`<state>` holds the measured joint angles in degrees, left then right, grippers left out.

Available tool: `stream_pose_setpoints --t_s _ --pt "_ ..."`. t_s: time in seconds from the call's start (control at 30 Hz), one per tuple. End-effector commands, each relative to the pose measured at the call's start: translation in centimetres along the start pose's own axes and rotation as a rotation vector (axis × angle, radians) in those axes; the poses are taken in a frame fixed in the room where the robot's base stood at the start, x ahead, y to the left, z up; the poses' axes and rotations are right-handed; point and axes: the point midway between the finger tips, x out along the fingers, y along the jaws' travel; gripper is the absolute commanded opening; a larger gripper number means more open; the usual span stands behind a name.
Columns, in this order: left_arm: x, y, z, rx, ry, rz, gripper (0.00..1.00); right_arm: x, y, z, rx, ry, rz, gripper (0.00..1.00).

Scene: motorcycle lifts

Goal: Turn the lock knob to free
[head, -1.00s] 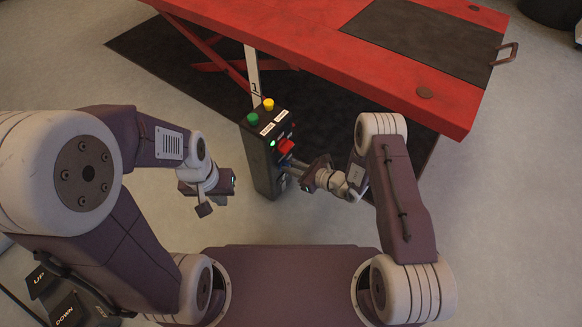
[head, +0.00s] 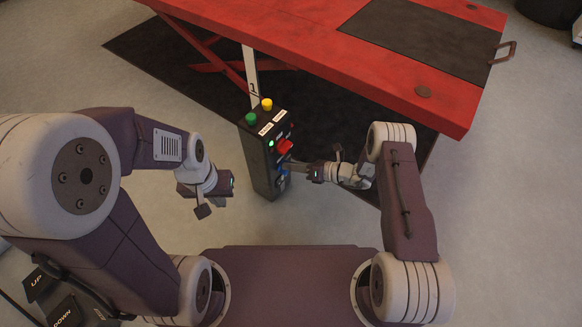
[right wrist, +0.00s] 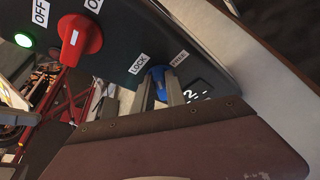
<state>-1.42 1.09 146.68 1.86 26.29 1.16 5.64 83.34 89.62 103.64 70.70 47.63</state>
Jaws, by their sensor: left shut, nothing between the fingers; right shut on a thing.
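The blue lock knob (right wrist: 158,75) is on the dark face of the control box, between the LOCK label (right wrist: 138,64) and the FREE label (right wrist: 179,58). My right gripper (right wrist: 159,92) is shut on it, one finger on each side. The fingers partly cover the knob, and I cannot tell exactly where it points. In the head view the control box (head: 262,160) stands upright, with my right gripper (head: 293,174) at its lower right side. My left gripper (head: 232,184) is shut and empty, left of the box and apart from it.
A red switch (right wrist: 80,38) and a lit green lamp (right wrist: 24,40) are near the knob. Green (head: 252,118) and yellow (head: 267,103) buttons top the box. The red lift table (head: 330,50) stands behind. Foot pedals (head: 62,305) lie at the lower left.

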Motion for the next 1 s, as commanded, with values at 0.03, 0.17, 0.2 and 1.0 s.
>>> stream_pose_setpoints --t_s 0.03,0.17,0.2,1.0 --pt "0.6 0.0 0.1 0.000 0.000 0.000 0.00 0.1 -0.4 -0.3 0.038 0.000 0.015 0.00" --pt "1.5 0.0 0.2 0.000 0.000 0.000 0.00 0.1 -0.7 -0.4 0.153 0.000 0.063 0.00" --pt "1.8 0.0 0.2 0.000 0.000 0.000 0.00 0.1 -0.8 -0.5 0.189 0.001 0.077 0.00" --pt "6.7 -0.1 0.7 0.000 0.000 0.000 0.00 0.3 -1.6 -0.8 0.769 -0.001 0.317 0.00"
